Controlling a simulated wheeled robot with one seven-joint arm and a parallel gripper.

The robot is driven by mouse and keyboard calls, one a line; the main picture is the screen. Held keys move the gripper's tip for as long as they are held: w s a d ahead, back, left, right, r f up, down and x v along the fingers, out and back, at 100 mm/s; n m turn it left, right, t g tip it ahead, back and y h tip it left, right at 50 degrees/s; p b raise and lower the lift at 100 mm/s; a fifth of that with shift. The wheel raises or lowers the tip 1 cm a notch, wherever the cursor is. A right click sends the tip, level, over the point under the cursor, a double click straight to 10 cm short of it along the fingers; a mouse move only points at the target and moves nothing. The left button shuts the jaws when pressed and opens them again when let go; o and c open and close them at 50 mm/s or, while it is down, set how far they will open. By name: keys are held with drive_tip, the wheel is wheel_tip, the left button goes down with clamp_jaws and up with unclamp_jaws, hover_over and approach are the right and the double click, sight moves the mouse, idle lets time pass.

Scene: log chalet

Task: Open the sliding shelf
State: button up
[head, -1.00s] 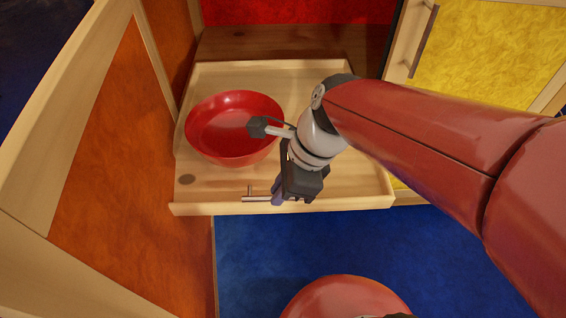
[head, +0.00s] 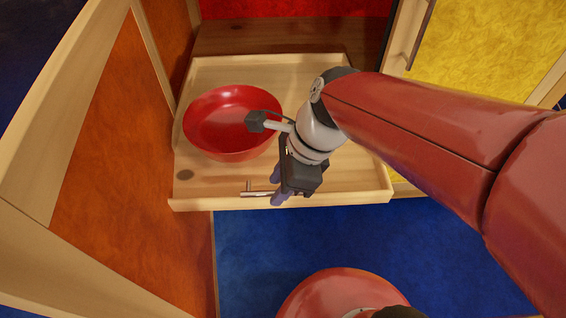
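The sliding shelf (head: 345,197) is a pale wooden tray pulled out from the cabinet, with a low front edge. A metal bar handle (head: 254,193) is fixed to its front edge. My gripper (head: 279,197) is at the right part of this handle, with its bluish fingers at the bar. The arm and gripper body hide the handle's right end and the gap between the fingers, so I cannot tell whether they are closed on it. A red bowl (head: 226,150) stands on the left part of the shelf.
An orange panel (head: 140,150) with a wooden frame stands close on the left. A yellow door (head: 490,50) with a dark handle is at the upper right. The blue floor (head: 260,250) in front of the shelf is clear down to my red base.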

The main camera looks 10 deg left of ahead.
drive_tip(key=p+v, duration=0.1)
drive_tip(key=v, duration=0.6)
drive_tip(key=shift+d+r, duration=0.2)
drive_tip(key=shift+r, duration=0.05)
